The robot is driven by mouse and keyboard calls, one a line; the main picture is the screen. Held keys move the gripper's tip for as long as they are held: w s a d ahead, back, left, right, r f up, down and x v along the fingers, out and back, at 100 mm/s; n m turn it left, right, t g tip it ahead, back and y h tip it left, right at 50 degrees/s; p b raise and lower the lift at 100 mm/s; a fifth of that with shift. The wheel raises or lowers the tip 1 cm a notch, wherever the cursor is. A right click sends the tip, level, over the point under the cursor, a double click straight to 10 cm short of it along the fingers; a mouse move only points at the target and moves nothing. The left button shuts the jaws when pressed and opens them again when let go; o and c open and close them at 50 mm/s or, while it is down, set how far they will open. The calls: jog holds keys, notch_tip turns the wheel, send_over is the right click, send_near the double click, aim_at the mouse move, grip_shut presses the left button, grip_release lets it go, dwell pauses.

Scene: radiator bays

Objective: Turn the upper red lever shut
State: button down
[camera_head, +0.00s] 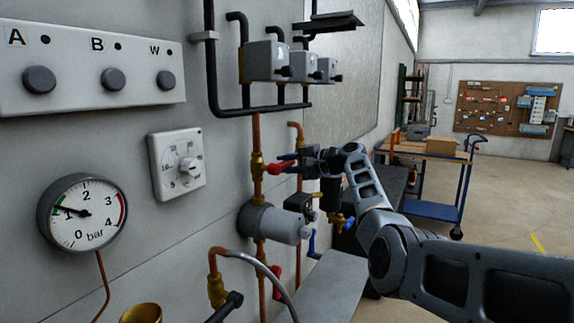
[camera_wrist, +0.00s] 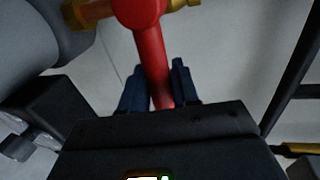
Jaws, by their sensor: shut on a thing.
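The upper red lever (camera_head: 277,168) sits on a brass valve (camera_head: 257,166) in an upright copper pipe. It sticks out to the right of the pipe, across the pipe's line. My gripper (camera_head: 288,161) reaches in from the right and is shut on the lever's outer part. In the wrist view the red lever (camera_wrist: 151,48) runs down between the two dark fingers of my gripper (camera_wrist: 160,88). Its brass fitting (camera_wrist: 92,12) shows at the top.
A grey round pump (camera_head: 268,222) sits just below the valve. A lower red lever (camera_head: 276,275) and blue handles are farther down. Black pipes and grey boxes (camera_head: 266,62) hang above. A pressure gauge (camera_head: 82,213) and dial (camera_head: 178,165) are left. Open floor lies right.

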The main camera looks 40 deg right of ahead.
jog(key=c, duration=1)
grip_release()
jog(key=shift+f, duration=0.1)
jog(key=shift+b+v, duration=0.6)
jog(key=shift+v, duration=3.35)
